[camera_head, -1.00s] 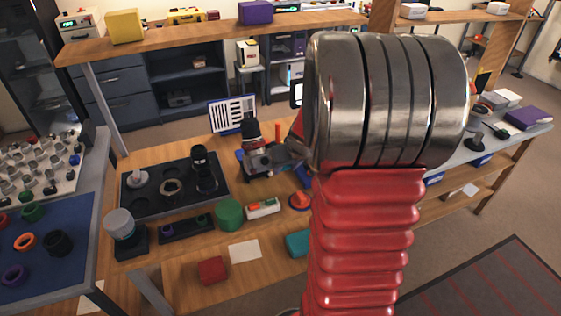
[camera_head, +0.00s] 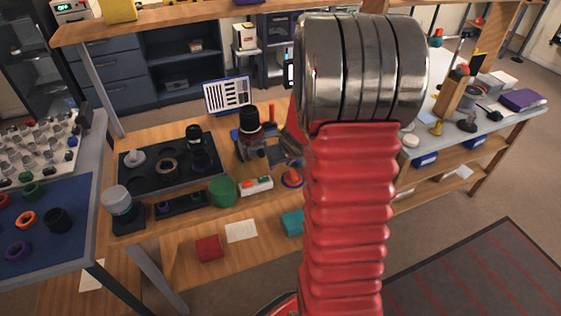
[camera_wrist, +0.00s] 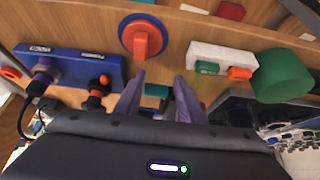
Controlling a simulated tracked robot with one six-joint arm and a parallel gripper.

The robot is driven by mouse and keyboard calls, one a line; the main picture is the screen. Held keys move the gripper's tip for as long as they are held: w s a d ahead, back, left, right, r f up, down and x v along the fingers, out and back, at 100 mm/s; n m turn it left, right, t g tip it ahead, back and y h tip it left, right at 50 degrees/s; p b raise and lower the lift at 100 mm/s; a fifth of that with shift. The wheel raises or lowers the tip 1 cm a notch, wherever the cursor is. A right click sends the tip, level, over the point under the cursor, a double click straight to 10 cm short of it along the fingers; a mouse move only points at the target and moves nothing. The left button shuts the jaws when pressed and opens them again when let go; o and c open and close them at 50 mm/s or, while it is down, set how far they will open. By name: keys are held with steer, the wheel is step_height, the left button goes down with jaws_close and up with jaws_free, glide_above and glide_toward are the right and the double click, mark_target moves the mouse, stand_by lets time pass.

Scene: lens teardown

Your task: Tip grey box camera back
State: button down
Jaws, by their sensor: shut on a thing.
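In the head view, a dark grey body with a black, red-ringed lens on top (camera_head: 249,130) stands on the wooden bench; it looks like the grey box camera. The lens points roughly up. My gripper (camera_head: 274,152) is at its right side, partly hidden by my red arm, and its hold there is small and unclear. In the wrist view my gripper (camera_wrist: 154,98) shows two purple-grey fingers with a gap between them; what they grip is mostly hidden behind the dark gripper body. A bit of teal shows in the gap.
A black tray (camera_head: 130,188) with lens parts lies left of the camera. A green cylinder (camera_head: 222,191), a white button block (camera_head: 256,186) and a red-orange knob (camera_head: 292,177) stand in front. A striped chart (camera_head: 228,95) stands behind. A blue labelled holder shows in the wrist view (camera_wrist: 65,62).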

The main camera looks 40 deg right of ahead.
steer(key=shift+s+d+f, duration=0.25)
steer(key=shift+s+f, duration=0.1)
steer(key=shift+s, duration=0.05)
steer(key=c, duration=1.4)
jaws_free()
steer(key=shift+c, duration=0.2)
steer(key=shift+o, duration=0.5)
steer(key=shift+w+r, duration=0.2)
steer(key=shift+r, duration=0.1)
steer(key=v, duration=1.3)
steer(key=shift+s+a+r, duration=0.15)
steer(key=shift+a+r, duration=0.05)
